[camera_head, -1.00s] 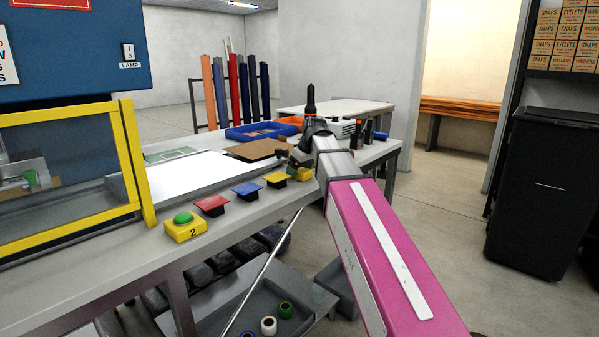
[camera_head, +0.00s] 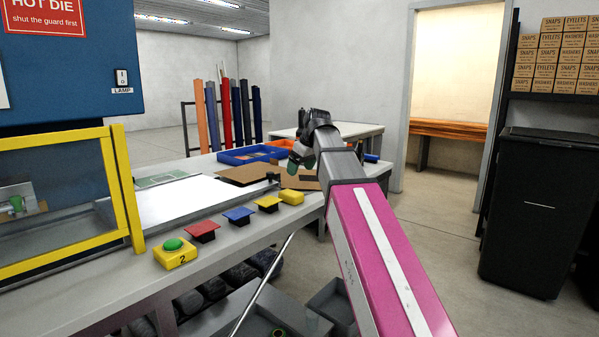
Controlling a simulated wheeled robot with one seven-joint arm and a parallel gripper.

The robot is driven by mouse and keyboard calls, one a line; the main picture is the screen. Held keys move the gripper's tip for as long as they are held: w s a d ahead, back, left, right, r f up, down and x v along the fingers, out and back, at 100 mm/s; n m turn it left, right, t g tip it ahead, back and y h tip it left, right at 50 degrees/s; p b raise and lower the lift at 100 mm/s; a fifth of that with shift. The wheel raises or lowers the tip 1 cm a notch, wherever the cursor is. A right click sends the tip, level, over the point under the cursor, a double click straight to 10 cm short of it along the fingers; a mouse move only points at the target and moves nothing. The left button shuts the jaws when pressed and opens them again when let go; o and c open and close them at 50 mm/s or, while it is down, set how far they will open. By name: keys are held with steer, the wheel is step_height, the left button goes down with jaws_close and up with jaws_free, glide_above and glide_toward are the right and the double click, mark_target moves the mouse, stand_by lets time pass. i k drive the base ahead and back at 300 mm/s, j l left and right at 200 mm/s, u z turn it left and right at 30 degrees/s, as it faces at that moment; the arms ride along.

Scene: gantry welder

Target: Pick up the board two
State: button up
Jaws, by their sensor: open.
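Brown flat boards lie on the grey bench in the middle. One brown board (camera_head: 238,175) lies left of my gripper, and another brown piece (camera_head: 302,183) shows below it, partly hidden by my arm. I cannot tell which is board two. A green sheet with pale lines (camera_head: 165,179) lies farther left, behind the white plate. My gripper (camera_head: 296,163) is open, pointing down above the right end of the bench, apart from the boards as far as I can see. My arm hides part of the bench behind it.
A white plate (camera_head: 185,200) runs from the yellow guard frame (camera_head: 122,190). Along the front edge stand a green button on a yellow box marked 2 (camera_head: 175,255) and red, blue and yellow pieces. A blue tray (camera_head: 240,155) sits behind. A black bin (camera_head: 537,215) stands right.

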mark_target(245, 174)
steer(key=i+l, duration=0.15)
steer(key=l, duration=0.2)
steer(key=i+l, duration=0.1)
steer(key=l, duration=0.25)
steer(key=i+l+z, duration=0.1)
steer(key=l, duration=0.2)
steer(key=i+l, duration=0.2)
steer(key=l, duration=0.15)
